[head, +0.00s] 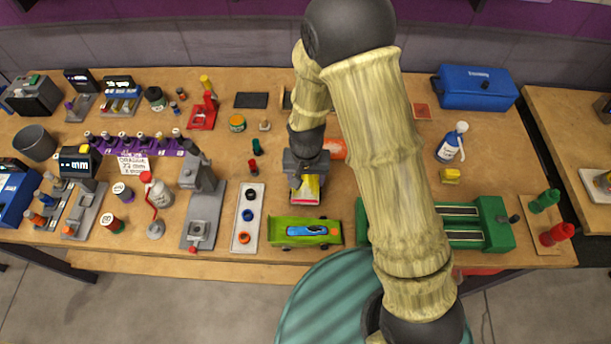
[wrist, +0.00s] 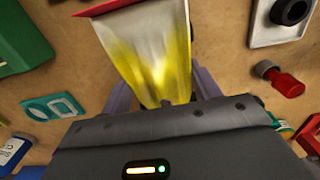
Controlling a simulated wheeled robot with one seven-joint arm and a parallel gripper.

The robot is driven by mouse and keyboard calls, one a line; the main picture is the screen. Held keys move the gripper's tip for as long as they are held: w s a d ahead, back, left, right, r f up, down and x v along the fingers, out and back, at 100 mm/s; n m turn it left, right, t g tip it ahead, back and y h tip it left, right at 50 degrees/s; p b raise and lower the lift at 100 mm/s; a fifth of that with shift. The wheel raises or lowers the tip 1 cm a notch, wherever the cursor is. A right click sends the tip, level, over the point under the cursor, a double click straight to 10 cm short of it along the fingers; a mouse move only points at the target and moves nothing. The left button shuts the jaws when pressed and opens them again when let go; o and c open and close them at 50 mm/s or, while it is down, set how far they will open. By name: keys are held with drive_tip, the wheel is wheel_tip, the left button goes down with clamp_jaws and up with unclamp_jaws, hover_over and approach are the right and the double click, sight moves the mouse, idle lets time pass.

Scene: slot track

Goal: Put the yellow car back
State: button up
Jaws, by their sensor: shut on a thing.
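The yellow car (head: 307,190) is below my gripper (head: 307,166) near the middle of the bench in the head view. In the wrist view the yellow car (wrist: 150,52) is yellow and silver-white with a red edge at its far end. My gripper's purple fingers (wrist: 163,92) sit on both sides of it, and the jaws are shut on it. Its near end is hidden by the gripper body. I cannot tell whether it touches the bench.
A lime-green car-shaped piece (head: 285,231) with a blue and orange top lies just in front. A white strip with rings (head: 248,203) is to the left. A green machine (head: 497,224) stands right, partly behind my arm. Bare wooden bench (head: 345,190) shows beside the gripper.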

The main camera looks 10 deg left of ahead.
sight(307, 176)
drive_tip(key=shift+f, duration=0.15)
drive_tip(key=o, duration=1.2)
drive_tip(key=shift+c, duration=0.2)
wheel_tip(307, 176, up, 12)
drive_tip(key=shift+r+b, duration=0.2)
drive_tip(key=shift+b, duration=0.2)
drive_tip(key=shift+d, duration=0.1)
drive_tip(key=s+d+r+t, duration=0.1)
drive_tip(key=s+d+r, duration=0.1)
drive_tip(key=d, duration=0.7)
drive_tip(key=s+d+r+t, duration=0.1)
drive_tip(key=s+d, duration=0.3)
drive_tip(key=d, duration=0.6)
drive_tip(key=shift+d+r+m+t, duration=0.3)
drive_tip(key=shift+r, duration=0.5)
